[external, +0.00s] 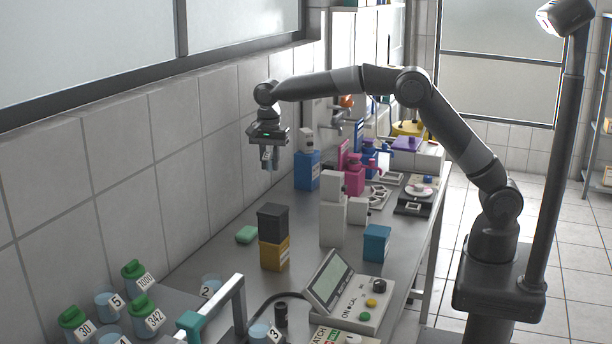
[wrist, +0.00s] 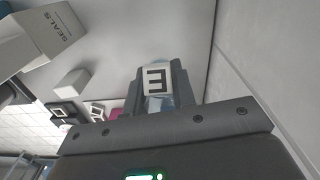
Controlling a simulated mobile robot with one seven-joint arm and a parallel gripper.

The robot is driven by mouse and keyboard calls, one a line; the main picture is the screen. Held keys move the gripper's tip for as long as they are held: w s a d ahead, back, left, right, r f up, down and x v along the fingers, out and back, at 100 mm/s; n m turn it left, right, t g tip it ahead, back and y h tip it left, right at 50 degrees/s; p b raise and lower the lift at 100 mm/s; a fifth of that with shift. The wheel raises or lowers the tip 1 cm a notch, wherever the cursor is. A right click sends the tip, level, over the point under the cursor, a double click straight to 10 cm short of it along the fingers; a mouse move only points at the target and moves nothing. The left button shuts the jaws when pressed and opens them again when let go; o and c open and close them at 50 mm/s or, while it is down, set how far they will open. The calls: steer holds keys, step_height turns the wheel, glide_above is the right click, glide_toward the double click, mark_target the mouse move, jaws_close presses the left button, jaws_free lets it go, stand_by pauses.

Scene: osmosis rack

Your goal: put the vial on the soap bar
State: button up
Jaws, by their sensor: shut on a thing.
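My gripper (external: 268,160) is at the end of the raised arm, high above the bench near the tiled wall. It is shut on a vial (external: 266,154) with a white label, held above the bench and touching nothing below. In the wrist view the vial's white label (wrist: 156,79) with a dark mark shows between the fingers; most of the vial is hidden behind it. The soap bar, a small green block (external: 246,234), lies on the bench near the wall, below and a little left of my gripper. I cannot make out the soap bar in the wrist view.
A black box on a yellow box (external: 274,255) stands just right of the soap. Labelled containers (external: 133,275) and a metal handle (external: 222,300) are in front.

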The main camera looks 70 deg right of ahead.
mark_target(270, 171)
step_height(270, 171, down, 4)
steer(key=shift+a+r, duration=0.15)
steer(key=shift+r, duration=0.1)
steer(key=a+f, duration=0.2)
steer(key=a, duration=0.1)
steer(key=w+a+f, duration=0.1)
steer(key=a+f, duration=0.2)
steer(key=a, duration=0.1)
steer(key=w+a+f, duration=0.1)
steer(key=a+f, duration=0.1)
steer(key=a, duration=0.2)
steer(key=shift+w+a+f, duration=0.15)
steer(key=shift+w, duration=0.1)
steer(key=shift+f, duration=1.95)
steer(key=shift+f, duration=0.15)
steer(key=o, duration=1)
steer(key=shift+c, duration=0.2)
